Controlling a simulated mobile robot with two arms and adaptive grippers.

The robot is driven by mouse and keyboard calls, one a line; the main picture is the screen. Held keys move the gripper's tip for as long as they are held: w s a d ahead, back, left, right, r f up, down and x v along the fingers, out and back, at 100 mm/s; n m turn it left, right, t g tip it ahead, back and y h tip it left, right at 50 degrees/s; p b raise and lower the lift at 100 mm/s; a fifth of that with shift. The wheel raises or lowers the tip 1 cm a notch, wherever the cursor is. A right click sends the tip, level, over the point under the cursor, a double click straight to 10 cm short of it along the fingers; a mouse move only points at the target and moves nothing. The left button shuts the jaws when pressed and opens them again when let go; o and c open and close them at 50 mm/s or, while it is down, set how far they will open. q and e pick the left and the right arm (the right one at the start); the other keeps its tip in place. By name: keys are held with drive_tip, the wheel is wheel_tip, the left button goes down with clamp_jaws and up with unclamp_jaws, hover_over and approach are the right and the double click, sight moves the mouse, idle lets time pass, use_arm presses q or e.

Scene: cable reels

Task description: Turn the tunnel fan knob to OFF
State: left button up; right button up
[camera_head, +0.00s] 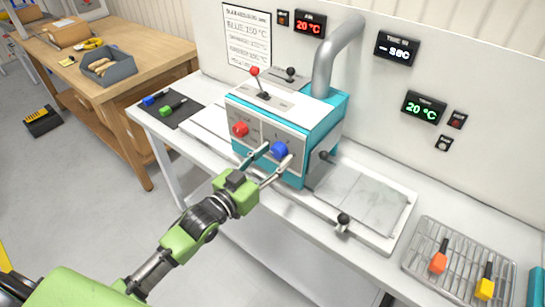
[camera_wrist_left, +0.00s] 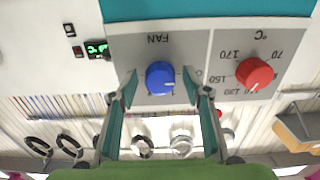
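The tunnel fan knob (camera_head: 279,149) is blue and round, on the grey front panel of a teal-sided machine (camera_head: 318,127). In the left wrist view the blue knob (camera_wrist_left: 160,77) sits by an upside-down FAN label, with a pale pointer mark toward the right of that picture. Its small dial marks are partly hidden by the fingers. My left gripper (camera_head: 279,152) is open, with its fingertips on either side of the knob; the left wrist view shows the open fingers (camera_wrist_left: 160,84) with gaps beside it. I cannot tell whether either touches. My right gripper is not in view.
A red temperature knob (camera_head: 240,129) is beside the fan knob. A red-topped lever (camera_head: 255,72) stands on the machine. A black-knobbed handle (camera_head: 343,219) is at the front of the white bench. A wire rack (camera_head: 460,262) holds orange and yellow tools at right.

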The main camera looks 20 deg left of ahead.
use_arm(q)
drive_tip(key=v, duration=1.2)
idle(0.3)
drive_tip(key=s+a+f+n+g+y+b, duration=0.1)
drive_tip(key=s+a+f+g+y, duration=0.15)
drive_tip(key=f, duration=0.95)
drive_tip(key=s+a+f+g+y, duration=0.1)
drive_tip(key=s+a+f+g, duration=0.15)
drive_tip(key=f, duration=0.95)
drive_tip(key=s+a+f+n+g+y+b, duration=0.1)
drive_tip(key=s+a+f+y, duration=0.15)
drive_tip(key=f, duration=0.95)
drive_tip(key=s+f+g+b, duration=0.1)
drive_tip(key=s+f+g, duration=0.4)
drive_tip(key=s+f, duration=0.8)
drive_tip(key=s+d+f+g, duration=0.2)
drive_tip(key=s+f, duration=0.4)
drive_tip(key=s, duration=0.3)
drive_tip(key=s+d+f+g+b, duration=0.1)
drive_tip(key=s+d+f+g, duration=0.2)
drive_tip(key=s+f, duration=0.4)
drive_tip(key=shift+s+d+f+m, duration=0.15)
drive_tip(key=shift+s+d+m, duration=0.15)
drive_tip(key=shift+s, duration=0.75)
